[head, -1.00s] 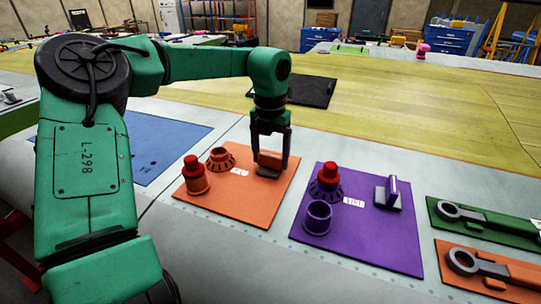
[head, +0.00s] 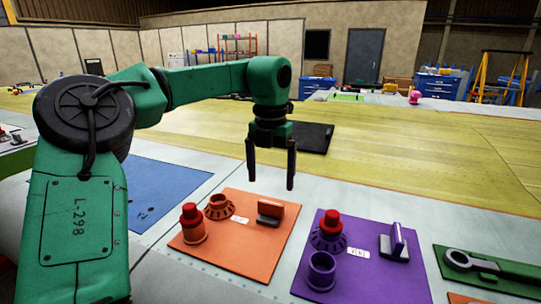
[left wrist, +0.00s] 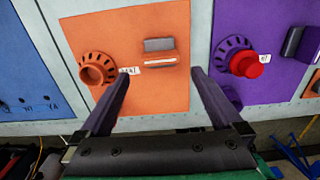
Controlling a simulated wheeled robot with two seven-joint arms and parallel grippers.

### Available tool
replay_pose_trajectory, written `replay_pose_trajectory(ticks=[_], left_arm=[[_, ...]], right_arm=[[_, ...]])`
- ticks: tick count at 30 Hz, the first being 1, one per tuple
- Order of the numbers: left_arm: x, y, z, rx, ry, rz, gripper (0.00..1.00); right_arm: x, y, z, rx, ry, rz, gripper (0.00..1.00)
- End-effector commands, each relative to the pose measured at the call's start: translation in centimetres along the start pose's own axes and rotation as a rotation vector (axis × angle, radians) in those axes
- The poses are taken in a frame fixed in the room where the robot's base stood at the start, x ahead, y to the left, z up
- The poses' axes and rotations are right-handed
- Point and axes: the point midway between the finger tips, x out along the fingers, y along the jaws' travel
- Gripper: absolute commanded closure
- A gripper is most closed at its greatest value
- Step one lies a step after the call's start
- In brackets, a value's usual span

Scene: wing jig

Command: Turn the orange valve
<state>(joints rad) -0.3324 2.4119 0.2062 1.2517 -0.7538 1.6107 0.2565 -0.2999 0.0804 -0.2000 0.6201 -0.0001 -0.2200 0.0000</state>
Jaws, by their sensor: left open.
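The orange panel (head: 245,242) lies on the grey wing surface. It carries an orange block-shaped handle (head: 271,209) against a dark grey base (head: 268,221). This handle also shows in the left wrist view (left wrist: 160,58); I cannot tell for certain that it is the valve. An orange toothed ring (head: 219,207) and a red-capped orange cylinder (head: 192,224) stand to its left. My left gripper (head: 271,185) is open and empty, above the handle and apart from it. In the left wrist view its two fingers (left wrist: 161,73) point towards the panel, either side of the handle.
A purple panel (head: 378,282) with similar fittings lies to the right. Beyond it are a green tray (head: 447,256) with a wrench and an orange tray edge. A blue panel (head: 165,190) lies left. A black plate (head: 313,138) lies behind on the yellow surface.

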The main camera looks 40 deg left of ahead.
Motion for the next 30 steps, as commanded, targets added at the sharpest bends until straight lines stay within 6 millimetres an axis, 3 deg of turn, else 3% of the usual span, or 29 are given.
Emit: replay_pose_trajectory(ticks=[3, 9, 30], left_arm=[[-3.4, 0.0, 0.1, 0.0, -0.004, 0.003, 0.0], [-6.4, 0.0, 0.0, 0.002, 0.001, 0.001, 0.0], [-6.6, 0.0, 0.0, 0.002, 0.001, 0.0, 0.0]], right_arm=[[-0.1, 0.0, 0.0, 0.0, 0.0, 0.0, 0.06], [-0.5, 0.0, 0.0, 0.0, 0.0, 0.0, 0.06], [-0.5, 0.1, -0.4, 0.0, 0.005, 0.001, 0.06]])
